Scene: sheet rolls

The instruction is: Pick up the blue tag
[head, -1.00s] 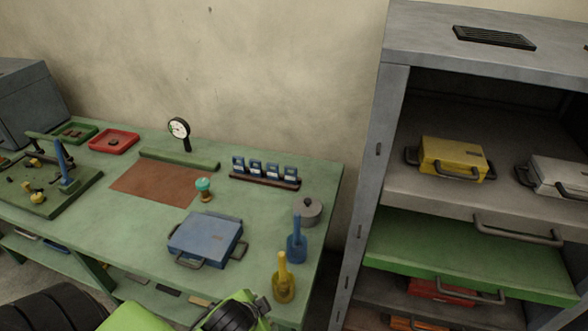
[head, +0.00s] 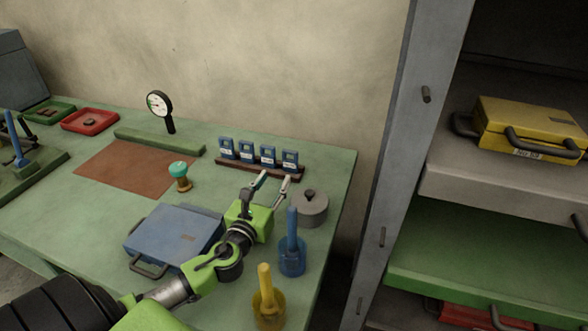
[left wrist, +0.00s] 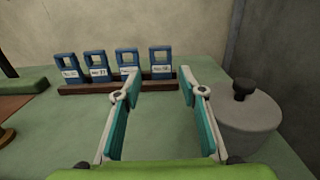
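Several blue tags stand upright in a row in a dark wooden rack (head: 238,166) at the back of the green table. In the head view the rightmost blue tag (head: 290,160) is closest to my left gripper (head: 273,183). In the left wrist view the rightmost tag (left wrist: 160,62) shows beyond and between the open fingers of the gripper (left wrist: 162,95); the other tags (left wrist: 96,66) stand to its left with white labels. My left gripper is open, empty and a short way in front of the rack. My right gripper is not in view.
A grey lidded pot (head: 310,208) stands close to the right of my left gripper. A blue stamp-like handle in its cup (head: 292,255), a yellow one (head: 268,305) and a blue case (head: 175,235) are nearer. A teal-topped knob (head: 179,175) stands left. A grey shelf (head: 385,150) rises at right.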

